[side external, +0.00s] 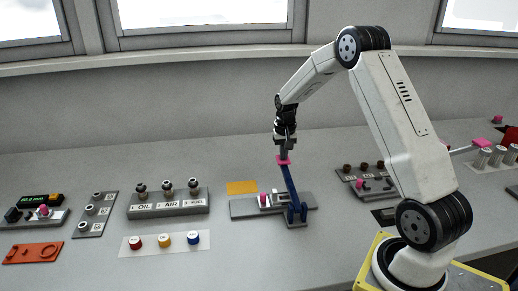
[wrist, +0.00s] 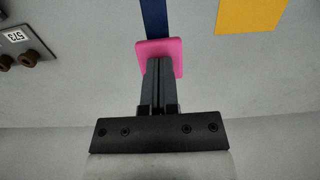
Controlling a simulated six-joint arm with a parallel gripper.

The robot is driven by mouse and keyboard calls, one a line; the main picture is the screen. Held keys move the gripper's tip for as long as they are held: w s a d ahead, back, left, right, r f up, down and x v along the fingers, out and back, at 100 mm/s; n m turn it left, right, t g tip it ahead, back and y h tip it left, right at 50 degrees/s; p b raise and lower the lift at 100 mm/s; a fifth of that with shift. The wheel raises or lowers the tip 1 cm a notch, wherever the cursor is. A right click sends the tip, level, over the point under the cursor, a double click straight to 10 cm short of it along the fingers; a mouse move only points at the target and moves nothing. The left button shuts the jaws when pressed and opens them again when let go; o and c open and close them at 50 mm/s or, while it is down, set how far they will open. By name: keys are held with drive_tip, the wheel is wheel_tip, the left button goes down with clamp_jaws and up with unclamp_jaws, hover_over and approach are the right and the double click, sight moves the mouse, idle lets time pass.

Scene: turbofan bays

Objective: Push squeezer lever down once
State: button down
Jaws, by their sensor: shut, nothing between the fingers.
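The squeezer has a blue lever (side external: 291,187) standing steeply up, leaning a little left at its top, from a grey base plate (side external: 242,208). A pink pad (side external: 283,160) tops the lever. My gripper (side external: 284,152) points down with its shut fingertips at the pad, touching it or just above; I cannot tell which. In the wrist view the shut fingers (wrist: 159,68) overlap the pink pad (wrist: 174,46), and part of the blue lever (wrist: 154,14) shows beyond it. A small pink and white part (side external: 264,199) sits on the base below.
A yellow-orange mat (side external: 242,187) lies behind the base. To the left are a block labelled OIL and AIR (side external: 167,203), a strip with coloured caps (side external: 164,242) and a red-orange plate (side external: 32,252). A grey panel with knobs (side external: 364,183) lies to the right, near my arm.

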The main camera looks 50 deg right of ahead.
sight(284, 162)
drive_tip(key=shift+f, duration=0.65)
drive_tip(key=shift+s+f, duration=0.1)
drive_tip(key=shift+f, duration=0.95)
drive_tip(key=shift+a, duration=0.1)
drive_tip(key=shift+r, duration=0.1)
drive_tip(key=shift+r, duration=4.3)
drive_tip(key=shift+a, duration=0.45)
drive_tip(key=s+a+f+n+t, duration=0.1)
drive_tip(key=s+a+n, duration=0.3)
drive_tip(key=s+a, duration=0.3)
drive_tip(key=s+a+n+t, duration=0.1)
drive_tip(key=s+a+n, duration=0.4)
drive_tip(key=a, duration=1.3)
drive_tip(key=s, duration=0.3)
drive_tip(key=shift+f+t, duration=0.3)
drive_tip(key=shift+f, duration=0.1)
